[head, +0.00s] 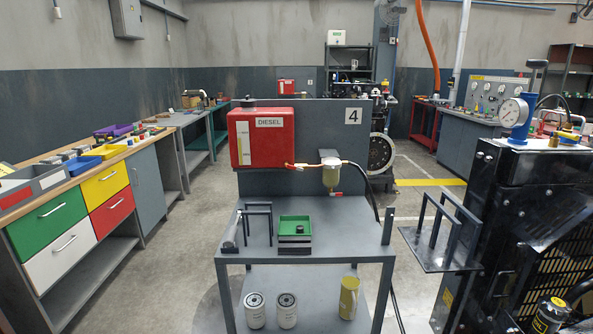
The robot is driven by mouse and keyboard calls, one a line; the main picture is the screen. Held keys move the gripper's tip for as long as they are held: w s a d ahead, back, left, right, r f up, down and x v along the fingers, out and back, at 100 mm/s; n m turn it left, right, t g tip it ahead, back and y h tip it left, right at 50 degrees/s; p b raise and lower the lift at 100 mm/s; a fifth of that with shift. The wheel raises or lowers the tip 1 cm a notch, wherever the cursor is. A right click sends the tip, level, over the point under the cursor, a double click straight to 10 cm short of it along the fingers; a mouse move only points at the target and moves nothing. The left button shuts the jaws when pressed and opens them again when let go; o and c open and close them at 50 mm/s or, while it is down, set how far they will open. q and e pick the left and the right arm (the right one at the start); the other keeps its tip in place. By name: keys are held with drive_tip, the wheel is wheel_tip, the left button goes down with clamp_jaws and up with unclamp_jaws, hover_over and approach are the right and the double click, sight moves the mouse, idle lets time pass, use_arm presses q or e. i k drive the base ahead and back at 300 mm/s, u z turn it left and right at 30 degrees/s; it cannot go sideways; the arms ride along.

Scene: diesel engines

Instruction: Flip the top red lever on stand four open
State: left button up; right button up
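Stand four (300,226) is a grey metal stand straight ahead, with a "4" label (353,116) on its upright back panel. A red diesel tank (262,138) is mounted on the left of the panel. A small red lever (291,166) shows at the tank's lower right, where an orange fuel line leads to the filter bowl (331,174). A second small red lever (336,194) is under the bowl. The levers are too small to tell their exact positions. Neither of my grippers is in view.
The stand's shelf holds a green-topped tray (295,226) and a dark frame (258,207). White filters (254,310) and a yellow cylinder (349,297) are below. A workbench (80,215) stands left, a black engine unit (520,210) right. Floor shows between bench and stand.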

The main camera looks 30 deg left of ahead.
sight(294, 168)
drive_tip(key=u, duration=0.05)
drive_tip(key=k, duration=1.2)
drive_tip(key=u, duration=0.7)
drive_tip(key=i, duration=1.2)
drive_tip(key=z, duration=0.5)
drive_tip(key=i, duration=0.4)
drive_tip(key=z, duration=0.5)
